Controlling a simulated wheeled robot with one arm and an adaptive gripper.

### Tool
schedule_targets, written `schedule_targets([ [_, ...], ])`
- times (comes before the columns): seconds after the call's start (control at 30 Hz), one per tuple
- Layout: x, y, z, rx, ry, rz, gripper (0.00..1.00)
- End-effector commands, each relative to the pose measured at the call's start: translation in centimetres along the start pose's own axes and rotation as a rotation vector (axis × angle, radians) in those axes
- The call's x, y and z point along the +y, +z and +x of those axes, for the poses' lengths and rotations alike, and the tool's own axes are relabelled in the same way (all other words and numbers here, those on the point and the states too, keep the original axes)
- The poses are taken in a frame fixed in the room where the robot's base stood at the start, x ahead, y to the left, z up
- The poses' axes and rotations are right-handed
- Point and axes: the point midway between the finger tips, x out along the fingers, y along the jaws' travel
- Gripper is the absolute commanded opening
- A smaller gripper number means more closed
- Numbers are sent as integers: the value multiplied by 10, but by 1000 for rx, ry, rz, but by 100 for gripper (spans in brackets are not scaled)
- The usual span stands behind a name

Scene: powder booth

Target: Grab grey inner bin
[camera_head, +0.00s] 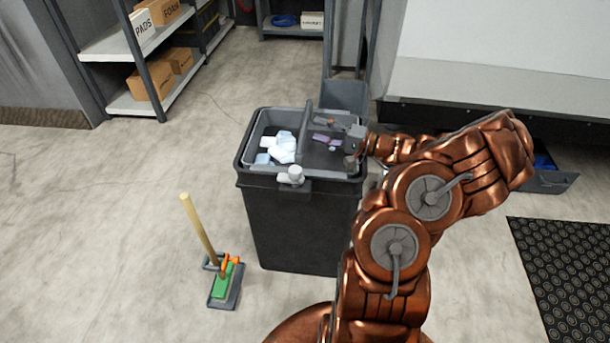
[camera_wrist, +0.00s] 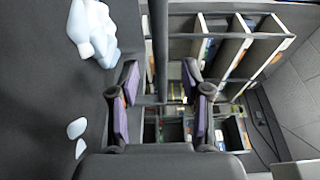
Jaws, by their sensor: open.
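The grey inner bin (camera_head: 272,118) sits inside the top of a black outer bin (camera_head: 300,225). A grey bar or handle (camera_head: 309,112) rises across its middle. Pale blue-white crumpled waste (camera_head: 284,148) lies in its left part. My gripper (camera_head: 327,137) is open, with purple finger pads, over the right part of the inner bin, close to the bar. In the wrist view my gripper (camera_wrist: 163,80) shows its two fingers apart, with a dark upright bar (camera_wrist: 160,45) seen between and beyond them. I cannot tell whether either finger touches the bar.
A broom or scraper with a wooden handle (camera_head: 198,222) stands by a green-and-grey pan (camera_head: 225,287) at front left. Shelves with boxes (camera_head: 150,80) stand at back left. A black mat (camera_head: 565,265) lies at right.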

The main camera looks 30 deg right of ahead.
Motion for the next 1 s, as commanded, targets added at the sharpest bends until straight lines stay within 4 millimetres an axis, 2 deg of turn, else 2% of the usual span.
schedule_targets([
  [0.17,0,0,11,-1,0,0,48],
  [0.5,0,1,50,-2,0,0,48],
  [0.77,-1,0,53,0,-1,0,48],
  [0.83,-1,0,53,0,0,0,44],
  [1.0,-1,0,53,0,0,0,26],
])
